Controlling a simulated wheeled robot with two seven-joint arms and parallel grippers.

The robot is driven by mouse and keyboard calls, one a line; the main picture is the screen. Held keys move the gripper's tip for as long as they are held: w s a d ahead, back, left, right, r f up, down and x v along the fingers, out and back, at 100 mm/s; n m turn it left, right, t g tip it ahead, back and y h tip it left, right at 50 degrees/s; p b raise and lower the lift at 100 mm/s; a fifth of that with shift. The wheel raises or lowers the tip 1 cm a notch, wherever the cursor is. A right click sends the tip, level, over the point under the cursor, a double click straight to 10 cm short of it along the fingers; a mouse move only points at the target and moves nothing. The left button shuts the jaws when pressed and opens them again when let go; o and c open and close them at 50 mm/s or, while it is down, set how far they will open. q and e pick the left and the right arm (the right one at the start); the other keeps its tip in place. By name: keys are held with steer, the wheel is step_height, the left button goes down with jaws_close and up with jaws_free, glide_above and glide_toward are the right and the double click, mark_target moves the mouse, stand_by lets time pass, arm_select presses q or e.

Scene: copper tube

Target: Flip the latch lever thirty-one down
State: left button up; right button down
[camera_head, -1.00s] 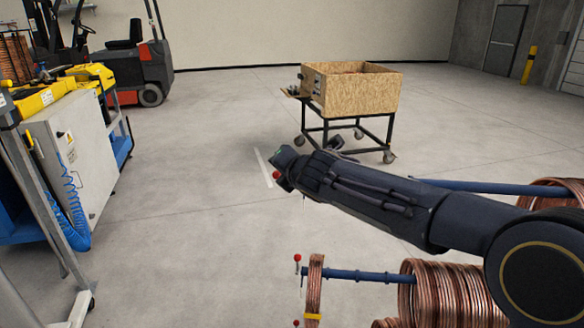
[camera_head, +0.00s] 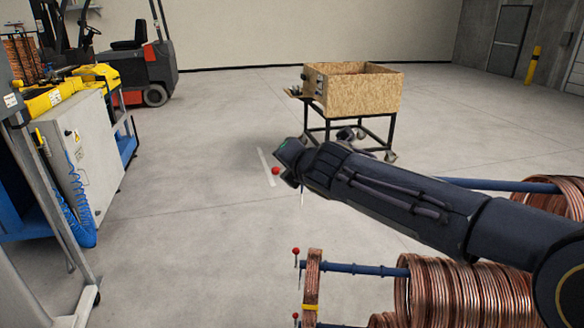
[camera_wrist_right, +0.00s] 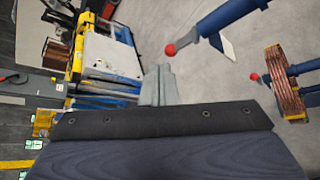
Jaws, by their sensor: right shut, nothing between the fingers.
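Several latch levers with red ball knobs show at the ends of the blue bars; no number is readable on them. In the head view one red knob (camera_head: 276,171) shows just below the end of my right arm, its lever mostly hidden. Another red-knobbed lever (camera_head: 296,252) stands upright at the end of a lower bar, with a third knob below it. In the right wrist view a red knob (camera_wrist_right: 170,49) on a short grey lever lies just beyond my right gripper (camera_wrist_right: 160,72), apart from it in the picture. The gripper is shut and empty. My left gripper is out of view.
Copper coils (camera_head: 470,296) hang on the blue bars at the right, with a narrow coil (camera_head: 312,280) near a bar end. A wooden crate (camera_head: 360,94) on a wheeled stand is behind. A machine cabinet (camera_head: 85,150) stands left. The middle floor is clear.

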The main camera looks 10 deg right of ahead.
steer(key=s+a+r, duration=0.1)
steer(key=s+r, duration=0.2)
steer(key=s, duration=0.2)
steer(key=shift+b, duration=0.35)
steer(key=shift+s+r, duration=0.1)
steer(key=shift+r, duration=0.05)
steer(key=s+d+f+m+g, duration=0.4)
steer(key=s+d+f+m, duration=0.75)
steer(key=s+m, duration=0.2)
steer(key=s+a+f+m+g+y, duration=0.1)
steer(key=s+a+f+m+g, duration=0.1)
steer(key=s+f+m, duration=0.4)
steer(key=s+a+f+m+g+y, duration=0.1)
steer(key=s+a+f+m, duration=0.1)
steer(key=s+f+m, duration=0.4)
steer(key=s+m, duration=0.3)
steer(key=s, duration=0.1)
steer(key=shift+g, duration=0.4)
